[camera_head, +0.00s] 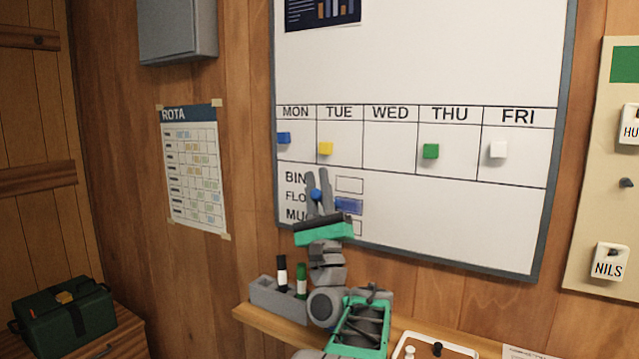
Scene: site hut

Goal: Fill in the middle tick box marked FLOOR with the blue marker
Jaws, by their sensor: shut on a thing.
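The whiteboard (430,215) carries a list at lower left, its words partly hidden by my gripper. The middle tick box (349,205), in the FLOOR row, shows blue over most of its visible area; its left end is hidden. The upper box (350,185) is white inside. The lower box (358,228) is mostly hidden, with a white part showing. My gripper (316,175) is in front of the list, left of the boxes, shut on the blue marker (315,195). Only the marker's blue end shows; whether its tip touches the board cannot be told.
A grey holder (262,292) with a black marker (282,272) and a green marker (301,281) stands on the wooden ledge (262,323). A white tray (465,350) lies to the right. Coloured magnets sit on the weekday row above. A toolbox (62,325) is at far left.

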